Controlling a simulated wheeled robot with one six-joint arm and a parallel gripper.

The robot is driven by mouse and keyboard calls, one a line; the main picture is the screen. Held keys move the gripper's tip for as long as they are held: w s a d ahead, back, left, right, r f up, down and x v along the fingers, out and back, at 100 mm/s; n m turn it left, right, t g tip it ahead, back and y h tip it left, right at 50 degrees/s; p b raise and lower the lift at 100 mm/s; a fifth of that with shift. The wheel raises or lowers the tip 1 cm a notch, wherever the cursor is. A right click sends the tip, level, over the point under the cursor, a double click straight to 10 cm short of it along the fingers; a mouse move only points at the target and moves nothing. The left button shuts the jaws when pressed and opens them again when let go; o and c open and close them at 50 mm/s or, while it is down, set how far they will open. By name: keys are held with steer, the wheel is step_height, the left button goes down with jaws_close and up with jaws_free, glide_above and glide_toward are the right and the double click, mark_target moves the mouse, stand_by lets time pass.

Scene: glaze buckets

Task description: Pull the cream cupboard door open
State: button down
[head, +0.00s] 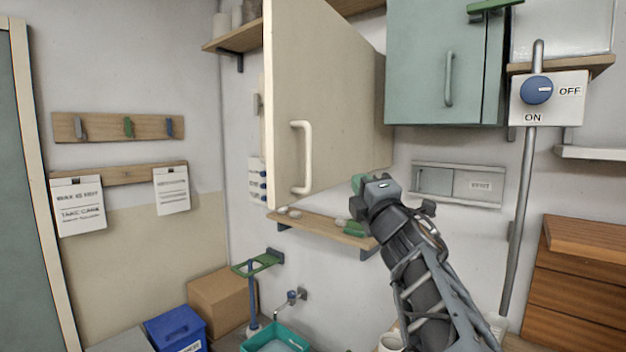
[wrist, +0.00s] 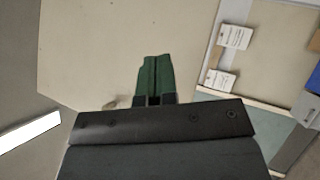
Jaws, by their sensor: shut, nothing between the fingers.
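The cream cupboard door (head: 335,110) stands swung out from the wall, its free edge at left nearest the camera and its far edge at right. Its pale bar handle (head: 301,157) is upright near the free edge. My gripper (head: 358,183) is shut and empty, near the lower right part of the door and apart from the handle. The wrist view shows the green fingers (wrist: 154,80) together, with a broad cream surface (wrist: 90,50) behind them. I cannot tell whether they touch the door. The cupboard's inside is hidden behind the door.
A teal cupboard (head: 435,65) hangs right of the door. A shelf (head: 325,230) with small items is below it. A switch box (head: 548,97) on a pipe stands at right. A blue bin (head: 175,328) and cardboard box (head: 222,300) are low at left.

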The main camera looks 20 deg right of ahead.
step_height(320, 180, up, 4)
steer(key=s+n+y, duration=0.3)
steer(key=n+y, duration=0.6)
steer(key=n, duration=0.4)
steer(key=n+g+y, duration=0.5)
steer(key=n+g, duration=0.2)
steer(key=n, duration=0.5)
glide_toward(300, 176)
steer(key=p+x, duration=0.4)
steer(key=x, duration=0.3)
steer(key=shift+w, duration=0.25)
